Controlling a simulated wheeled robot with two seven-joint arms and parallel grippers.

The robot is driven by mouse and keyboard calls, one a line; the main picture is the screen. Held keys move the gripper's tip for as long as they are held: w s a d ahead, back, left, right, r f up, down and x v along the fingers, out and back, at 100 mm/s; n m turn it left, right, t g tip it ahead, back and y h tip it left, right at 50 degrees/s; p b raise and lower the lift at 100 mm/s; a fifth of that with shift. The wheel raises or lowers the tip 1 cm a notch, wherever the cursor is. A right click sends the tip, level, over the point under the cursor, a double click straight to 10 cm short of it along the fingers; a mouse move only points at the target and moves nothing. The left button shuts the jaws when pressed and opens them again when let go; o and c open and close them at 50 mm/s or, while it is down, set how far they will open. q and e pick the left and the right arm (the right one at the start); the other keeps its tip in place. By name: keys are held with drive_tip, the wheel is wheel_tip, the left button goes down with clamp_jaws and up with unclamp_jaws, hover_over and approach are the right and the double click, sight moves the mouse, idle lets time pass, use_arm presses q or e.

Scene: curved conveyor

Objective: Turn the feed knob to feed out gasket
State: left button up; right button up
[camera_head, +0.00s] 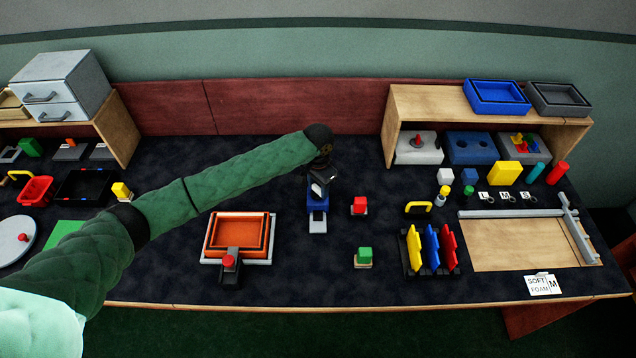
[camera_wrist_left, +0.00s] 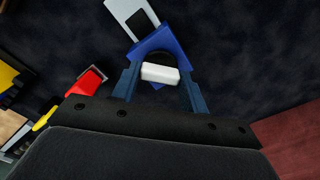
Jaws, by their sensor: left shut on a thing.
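A small blue dispenser (camera_head: 317,204) with a pale grey plate at its front stands near the middle of the table. In the wrist view the blue dispenser (camera_wrist_left: 160,46) is just ahead of my left gripper. My left gripper (camera_head: 320,186) reaches down to its back part from the left. The knob is partly hidden. I cannot make out a gasket. My right gripper is not in view.
An orange tray (camera_head: 212,238) is at the left. A rack with coloured pieces (camera_head: 409,266) is at the right. Dark table is clear behind the dispenser.

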use_arm(q)
drive_tip(key=m, duration=0.3)
drive_tip(key=shift+m+p, duration=0.35)
drive_tip(key=shift+m, duration=0.05)
drive_tip(key=m, duration=0.3)
drive_tip(key=shift+m, duration=0.8)
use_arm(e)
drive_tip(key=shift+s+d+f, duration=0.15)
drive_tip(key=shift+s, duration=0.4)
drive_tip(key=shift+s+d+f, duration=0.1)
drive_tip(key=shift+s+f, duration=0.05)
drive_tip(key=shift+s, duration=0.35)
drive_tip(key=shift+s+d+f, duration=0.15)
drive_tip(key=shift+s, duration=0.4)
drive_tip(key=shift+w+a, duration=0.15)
use_arm(q)
drive_tip(key=o, duration=1)
